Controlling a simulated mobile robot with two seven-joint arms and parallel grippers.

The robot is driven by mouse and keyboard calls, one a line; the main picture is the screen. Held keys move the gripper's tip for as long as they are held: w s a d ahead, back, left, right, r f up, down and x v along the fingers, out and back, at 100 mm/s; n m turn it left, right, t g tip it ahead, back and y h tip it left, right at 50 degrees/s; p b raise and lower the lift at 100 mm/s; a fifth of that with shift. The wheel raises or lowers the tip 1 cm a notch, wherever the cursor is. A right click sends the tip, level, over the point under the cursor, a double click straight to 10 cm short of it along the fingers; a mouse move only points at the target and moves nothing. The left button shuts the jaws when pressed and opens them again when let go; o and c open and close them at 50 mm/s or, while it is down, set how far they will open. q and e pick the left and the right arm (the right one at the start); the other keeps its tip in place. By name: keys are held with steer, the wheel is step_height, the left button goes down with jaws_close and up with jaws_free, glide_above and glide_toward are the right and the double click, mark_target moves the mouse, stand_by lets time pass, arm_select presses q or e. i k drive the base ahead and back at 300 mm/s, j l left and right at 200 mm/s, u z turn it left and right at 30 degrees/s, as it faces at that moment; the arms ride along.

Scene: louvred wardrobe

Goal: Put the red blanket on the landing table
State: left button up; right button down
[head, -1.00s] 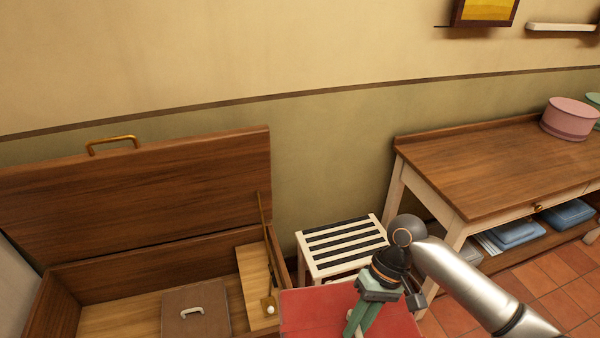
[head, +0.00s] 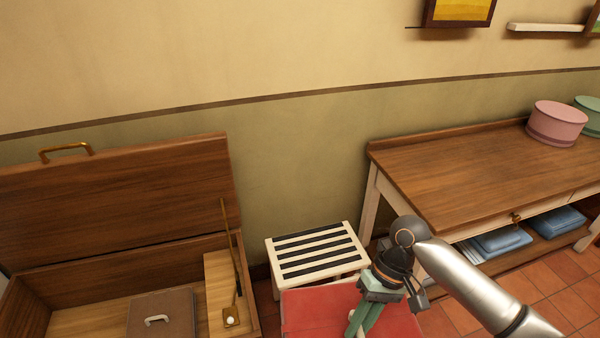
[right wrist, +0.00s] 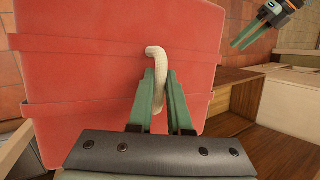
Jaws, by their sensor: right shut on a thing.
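The red blanket (head: 308,308) is a flat, folded red block at the bottom of the head view, partly cut off by the frame. It fills much of the right wrist view (right wrist: 85,75), where a cream loop (right wrist: 157,58) stands out from it. My right gripper (right wrist: 157,85) is shut on this loop. In the head view my right gripper (head: 362,318) is in front of the blanket. The landing table (head: 480,170), with a brown wooden top and pale legs, stands at the right, beyond my right arm. My left gripper (right wrist: 248,34) shows only in the right wrist view, open and empty.
A slatted black-and-white stool (head: 318,252) stands behind the blanket. An open wooden chest (head: 110,200) is at the left, with a brown lidded box (head: 165,315) inside. Pink (head: 556,123) and green (head: 588,112) round boxes sit at the table's far right. Its front top is clear.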

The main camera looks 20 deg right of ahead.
mark_target(440, 175)
steer(key=l, duration=1.8)
steer(key=i+l, duration=0.15)
steer(key=l, duration=1.6)
